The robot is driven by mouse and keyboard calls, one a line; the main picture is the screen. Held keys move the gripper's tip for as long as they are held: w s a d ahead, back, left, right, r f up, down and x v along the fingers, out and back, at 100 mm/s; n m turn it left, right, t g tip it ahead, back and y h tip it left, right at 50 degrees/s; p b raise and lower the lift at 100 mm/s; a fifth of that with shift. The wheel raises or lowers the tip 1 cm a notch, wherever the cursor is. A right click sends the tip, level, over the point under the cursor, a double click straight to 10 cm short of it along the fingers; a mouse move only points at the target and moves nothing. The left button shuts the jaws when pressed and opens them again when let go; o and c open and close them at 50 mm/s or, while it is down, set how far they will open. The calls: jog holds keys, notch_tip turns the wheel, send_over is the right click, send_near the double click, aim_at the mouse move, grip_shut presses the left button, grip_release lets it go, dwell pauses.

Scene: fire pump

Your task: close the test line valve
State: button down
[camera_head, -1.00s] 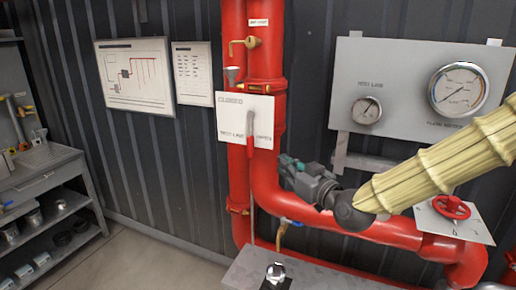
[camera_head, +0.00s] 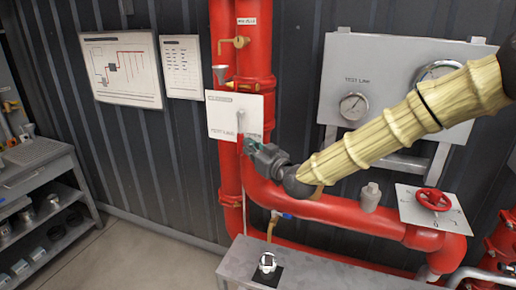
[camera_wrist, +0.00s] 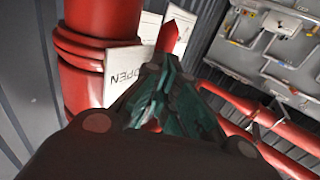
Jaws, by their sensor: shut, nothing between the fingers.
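The test line valve has a lever on a white placard (camera_head: 222,103) on the red riser pipe. The lever's grey shaft (camera_head: 240,120) hangs down. Its lower end is largely hidden by my gripper in the head view. The placard reads TEST LINE, and the word OPEN (camera_wrist: 124,77) shows in the wrist view. My gripper (camera_head: 249,144) is beside the lever's lower part, at its right. In the wrist view its green-padded fingers (camera_wrist: 163,75) are shut and empty. The red handle (camera_wrist: 172,37) shows just beyond the fingertips; I cannot tell whether they touch.
Red pipes (camera_head: 340,210) run below my arm, with a red handwheel (camera_head: 433,199) at the right. A gauge panel (camera_head: 400,70) is on the wall behind my arm. A grey bench (camera_head: 310,272) stands below. Shelves (camera_head: 45,205) are at the far left.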

jog(key=shift+x, duration=0.8)
jog(key=shift+f+b, duration=0.2)
jog(key=shift+b, duration=0.2)
